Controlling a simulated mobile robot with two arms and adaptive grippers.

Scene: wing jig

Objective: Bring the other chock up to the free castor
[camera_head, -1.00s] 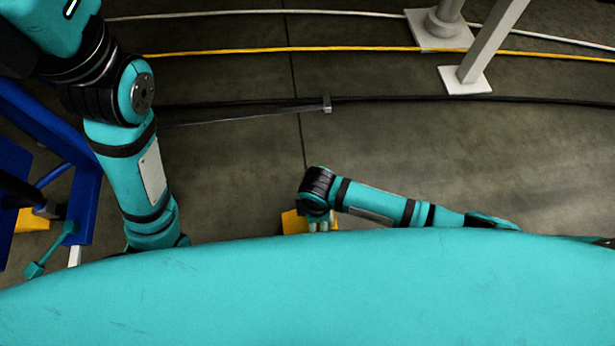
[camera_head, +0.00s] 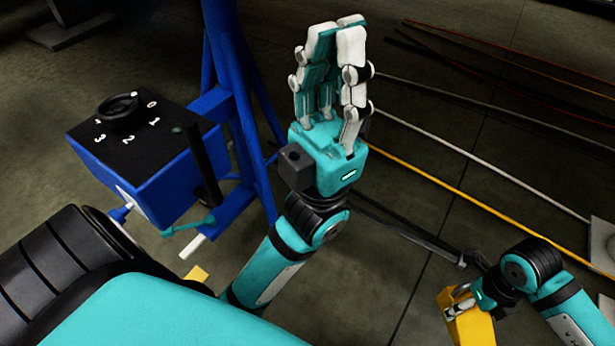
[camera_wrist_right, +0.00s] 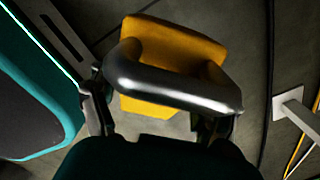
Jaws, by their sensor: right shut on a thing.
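The yellow chock (camera_head: 470,331) is at the lower right of the head view, in my right gripper (camera_head: 462,301). In the right wrist view the chock (camera_wrist_right: 150,107) has a grey rounded bar across it, and my right gripper (camera_wrist_right: 160,112) is shut on it. I cannot tell whether it touches the floor. A small yellow piece (camera_head: 196,273) shows low by the stand, partly hidden by my body. No castor shows clearly.
A blue box with a black numbered dial top (camera_head: 135,130) stands on the left. A yellow cable (camera_head: 440,185), a white cable (camera_head: 500,175) and dark cables cross the floor. A white post base (camera_head: 603,245) is at the right edge.

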